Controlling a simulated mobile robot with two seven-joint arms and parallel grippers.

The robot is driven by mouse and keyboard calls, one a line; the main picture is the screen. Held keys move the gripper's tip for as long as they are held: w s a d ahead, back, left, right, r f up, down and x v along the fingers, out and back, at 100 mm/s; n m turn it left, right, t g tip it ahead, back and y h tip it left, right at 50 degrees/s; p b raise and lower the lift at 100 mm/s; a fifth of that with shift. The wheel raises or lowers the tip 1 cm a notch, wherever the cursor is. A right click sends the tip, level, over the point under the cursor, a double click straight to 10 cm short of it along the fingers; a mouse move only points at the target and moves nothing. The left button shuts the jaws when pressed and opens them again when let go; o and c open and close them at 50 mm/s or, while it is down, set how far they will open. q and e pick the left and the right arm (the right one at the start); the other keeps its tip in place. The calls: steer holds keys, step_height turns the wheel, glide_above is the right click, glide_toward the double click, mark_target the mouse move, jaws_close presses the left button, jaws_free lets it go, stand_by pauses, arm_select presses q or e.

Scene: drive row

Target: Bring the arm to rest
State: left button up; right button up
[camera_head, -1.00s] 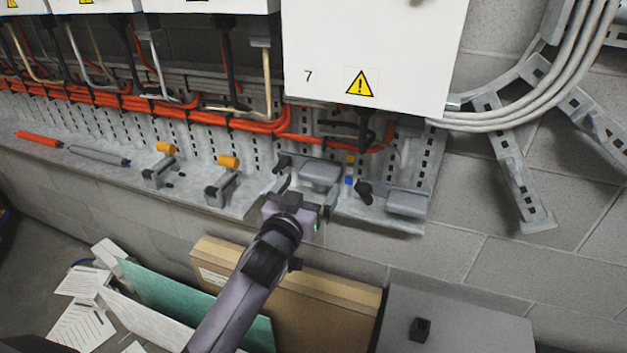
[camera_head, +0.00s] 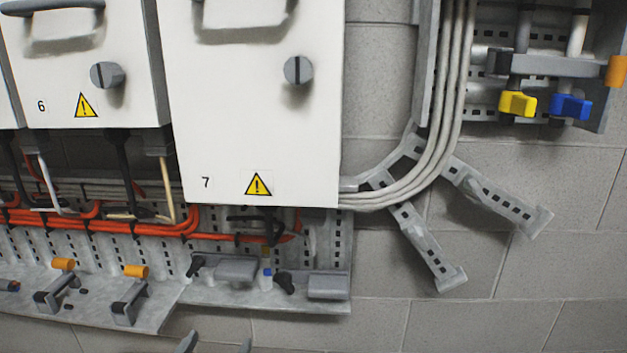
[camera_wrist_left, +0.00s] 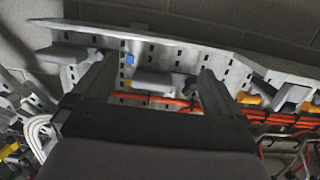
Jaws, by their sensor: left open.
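My left gripper (camera_head: 216,344) shows only as two grey fingertips at the bottom edge of the head view. The tips are apart, below the metal shelf (camera_head: 215,292) in the picture. In the left wrist view both fingers (camera_wrist_left: 155,80) are spread with nothing held between them. A grey block (camera_wrist_left: 158,82) and a small blue piece (camera_wrist_left: 130,59) on the shelf appear in the gap beyond them. The rest of my left arm is out of the head view. My right gripper is in neither view.
White cabinet 7 (camera_head: 255,120) hangs above the shelf, with orange cables (camera_head: 120,228) beneath. Brackets with orange knobs (camera_head: 135,271) stand on the shelf at left. Grey conduits (camera_head: 450,110) curve up at right. Yellow (camera_head: 517,103) and blue (camera_head: 571,106) handles sit upper right.

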arm_select(q)
steer(key=s+f+g, duration=0.3)
steer(key=s+f, duration=0.4)
steer(key=s, duration=0.4)
steer(key=s+a+f+m+g+h, duration=0.1)
steer(key=s+f+g, duration=0.1)
steer(key=s+f, duration=0.6)
steer(key=s, duration=0.2)
steer(key=shift+s+f+m+g, duration=0.15)
steer(key=shift+s+m+g, duration=0.15)
steer(key=shift+s+g, duration=0.1)
steer(key=shift+w, duration=0.1)
stand_by(0.4)
